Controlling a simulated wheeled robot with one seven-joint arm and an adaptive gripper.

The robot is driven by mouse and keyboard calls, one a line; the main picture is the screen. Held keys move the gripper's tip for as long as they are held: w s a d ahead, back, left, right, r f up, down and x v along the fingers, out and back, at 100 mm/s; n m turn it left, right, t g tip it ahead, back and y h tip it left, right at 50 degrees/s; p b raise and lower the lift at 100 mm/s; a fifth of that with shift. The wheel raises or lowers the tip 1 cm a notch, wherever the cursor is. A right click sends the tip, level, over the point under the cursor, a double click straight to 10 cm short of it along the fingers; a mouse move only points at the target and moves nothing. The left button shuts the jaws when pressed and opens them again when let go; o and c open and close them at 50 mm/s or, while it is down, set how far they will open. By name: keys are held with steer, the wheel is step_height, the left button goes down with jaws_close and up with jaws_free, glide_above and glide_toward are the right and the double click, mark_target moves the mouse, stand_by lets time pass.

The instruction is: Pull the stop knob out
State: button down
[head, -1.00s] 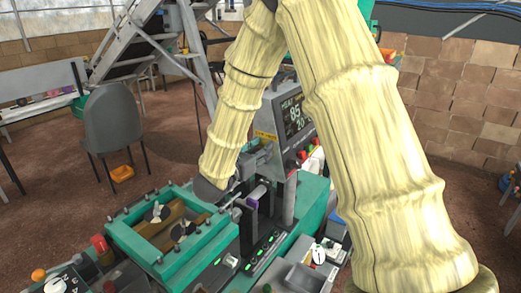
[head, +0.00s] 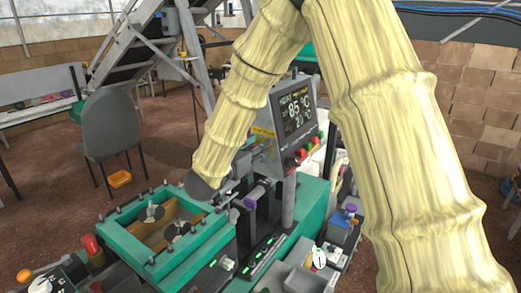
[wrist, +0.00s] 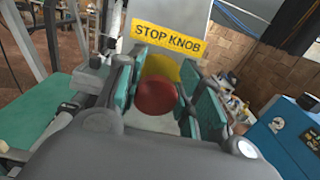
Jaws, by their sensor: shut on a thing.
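The red stop knob (wrist: 158,96) shows in the wrist view, below a yellow "STOP KNOB" label (wrist: 168,38) on a grey panel. A yellow backing shows behind it. My gripper (wrist: 160,78) has a green-padded finger on each side of the knob and is shut on it. In the head view my gripper (head: 238,172) is at the left side of the grey control box (head: 264,150). The knob is hidden there by my gripper and arm.
The control box has a screen (head: 296,108) reading 85 °C. A green-framed tray (head: 170,228) stands below left of my gripper. A purple-topped lever (head: 250,203) stands close by. A blue box (wrist: 290,135) is at the right in the wrist view.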

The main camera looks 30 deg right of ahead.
steer(key=shift+a, duration=0.15)
steer(key=c, duration=1.1)
jaws_free()
steer(key=shift+a, duration=0.1)
steer(key=shift+o, duration=0.9)
steer(key=shift+s+a+r, duration=0.15)
steer(key=shift+s+a, duration=0.05)
steer(key=shift+w+d, duration=0.1)
steer(key=shift+d, duration=0.15)
steer(key=v, duration=1.2)
